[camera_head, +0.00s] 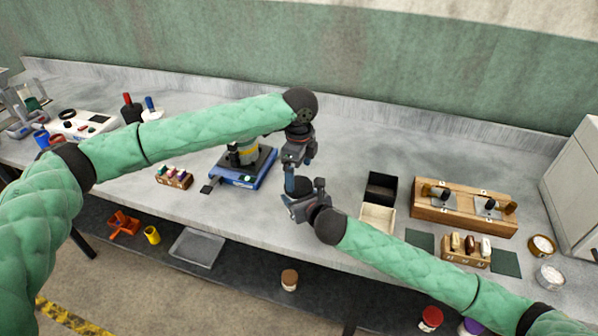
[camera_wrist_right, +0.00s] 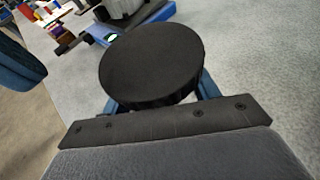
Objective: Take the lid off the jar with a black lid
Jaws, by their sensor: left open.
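The jar's round black lid (camera_wrist_right: 152,65) faces up large in the right wrist view and hides most of the jar body beneath it. My right gripper (camera_head: 303,190) has its blue fingers on both sides of the jar under the lid and appears shut on it. In the head view the black lid (camera_head: 303,184) shows small between the right gripper's parts, near the front of the table. My left gripper (camera_head: 298,172) is open and points down just above and beside the lid. One blue finger of it shows at the upper left of the right wrist view (camera_wrist_right: 18,62).
A blue-based device (camera_head: 241,179) stands left of the grippers. A brown-lidded jar (camera_head: 289,279) is on the lower shelf. The table behind the grippers is clear.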

